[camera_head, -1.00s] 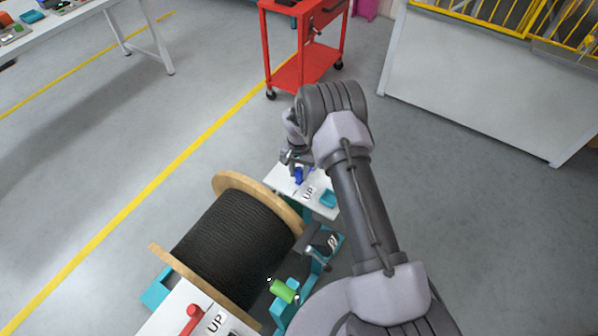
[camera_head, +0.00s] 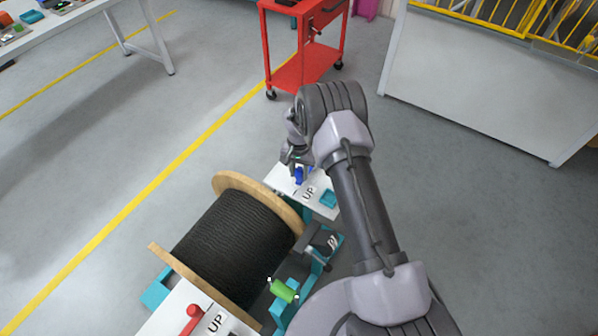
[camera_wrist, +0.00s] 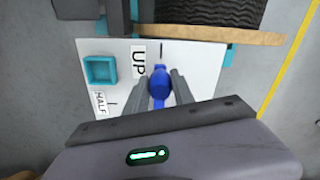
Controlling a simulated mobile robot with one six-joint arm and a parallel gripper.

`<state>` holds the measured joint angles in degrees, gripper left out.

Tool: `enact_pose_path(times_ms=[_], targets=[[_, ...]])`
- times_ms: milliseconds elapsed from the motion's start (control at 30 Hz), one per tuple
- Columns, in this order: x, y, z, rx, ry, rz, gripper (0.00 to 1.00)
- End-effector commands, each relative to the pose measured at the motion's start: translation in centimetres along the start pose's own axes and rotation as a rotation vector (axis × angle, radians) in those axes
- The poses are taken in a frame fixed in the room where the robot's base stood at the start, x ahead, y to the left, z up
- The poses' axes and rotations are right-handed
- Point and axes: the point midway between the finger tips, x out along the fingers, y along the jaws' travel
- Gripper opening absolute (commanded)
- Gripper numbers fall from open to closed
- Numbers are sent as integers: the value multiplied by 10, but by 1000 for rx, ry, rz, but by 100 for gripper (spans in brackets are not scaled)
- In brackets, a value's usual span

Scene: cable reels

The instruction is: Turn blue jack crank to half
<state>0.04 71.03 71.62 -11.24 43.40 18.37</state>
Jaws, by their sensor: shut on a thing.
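The blue jack crank (camera_wrist: 160,84) stands on a white panel (camera_wrist: 207,62) in the wrist view. My gripper (camera_wrist: 161,86) is shut on the blue crank, with one finger on each side of it. The crank lies near the UP label (camera_wrist: 139,60) and its tick mark. The HALF label (camera_wrist: 100,103) and its tick are at the lower left of the panel. In the head view the blue crank (camera_head: 299,176) shows at the end of my arm, partly covered by my gripper (camera_head: 297,163).
A reel of black cable (camera_head: 235,245) with wooden flanges stands beside the panel. A second panel with a red crank (camera_head: 192,318) and a green handle (camera_head: 282,290) are at the front. A teal square tray (camera_wrist: 101,70) sits on the blue crank's panel. A red cart (camera_head: 305,68) stands behind.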

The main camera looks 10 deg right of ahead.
Motion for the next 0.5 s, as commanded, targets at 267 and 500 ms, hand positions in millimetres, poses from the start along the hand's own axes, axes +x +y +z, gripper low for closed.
enact_pose_path(times_ms=[267, 500], targets=[[0, 11, 2, -105, 0, 1, 0], [0, 32, 3, -307, 0, 0, 0]])
